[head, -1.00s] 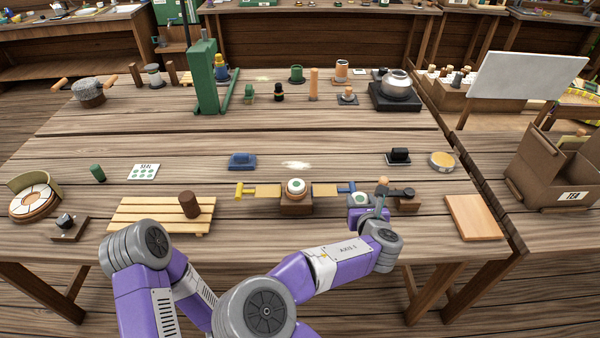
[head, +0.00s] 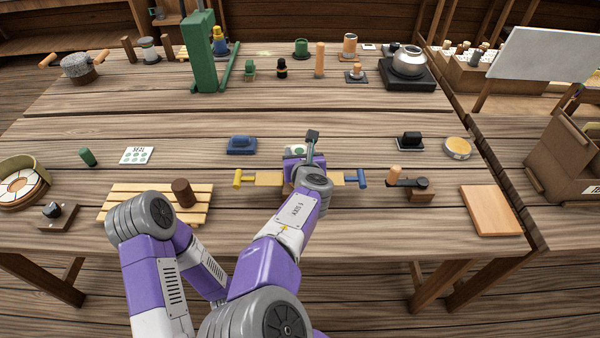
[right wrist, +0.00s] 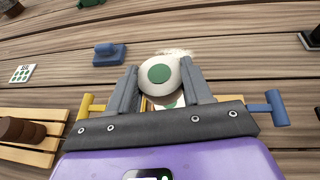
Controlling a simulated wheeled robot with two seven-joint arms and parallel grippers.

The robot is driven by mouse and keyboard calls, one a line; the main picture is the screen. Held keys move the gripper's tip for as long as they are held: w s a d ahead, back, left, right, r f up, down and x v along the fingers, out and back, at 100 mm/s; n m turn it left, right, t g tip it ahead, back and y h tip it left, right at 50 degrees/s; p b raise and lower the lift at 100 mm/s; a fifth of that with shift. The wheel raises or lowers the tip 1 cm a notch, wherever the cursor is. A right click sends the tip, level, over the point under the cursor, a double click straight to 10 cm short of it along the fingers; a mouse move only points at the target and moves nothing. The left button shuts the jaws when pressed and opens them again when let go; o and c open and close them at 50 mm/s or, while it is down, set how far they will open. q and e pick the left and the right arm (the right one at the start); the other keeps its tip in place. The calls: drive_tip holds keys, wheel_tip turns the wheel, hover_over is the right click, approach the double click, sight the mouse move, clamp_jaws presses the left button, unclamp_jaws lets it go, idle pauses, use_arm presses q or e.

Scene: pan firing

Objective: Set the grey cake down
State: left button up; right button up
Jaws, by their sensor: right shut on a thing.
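My right gripper (head: 297,150) is shut on the grey cake (right wrist: 159,73), a pale round disc with a green dot on top. In the right wrist view the two grey fingers (right wrist: 157,84) press its sides. The cake also shows in the head view (head: 296,149). Gripper and cake are over or just behind the wooden fixture (head: 268,179), which has a yellow handle (head: 240,179) and a blue handle (head: 360,179). A white-and-green patch (right wrist: 170,103) shows below the cake on the fixture. My arm hides the fixture's middle. My left gripper is out of view.
A blue block (head: 242,145) and a black block (head: 409,141) stand behind the fixture. A slatted rack (head: 140,203) with a brown cylinder (head: 183,192) is at left. A wooden board (head: 490,209) lies at right. The table between is mostly clear.

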wheel_tip(320, 180, down, 6)
drive_tip(key=shift+r+b, duration=0.2)
drive_tip(key=shift+b, duration=0.8)
drive_tip(key=shift+r, duration=0.15)
drive_tip(key=shift+f, duration=0.25)
drive_tip(key=o, duration=1)
drive_tip(key=shift+r, duration=0.1)
drive_tip(key=shift+o, duration=0.2)
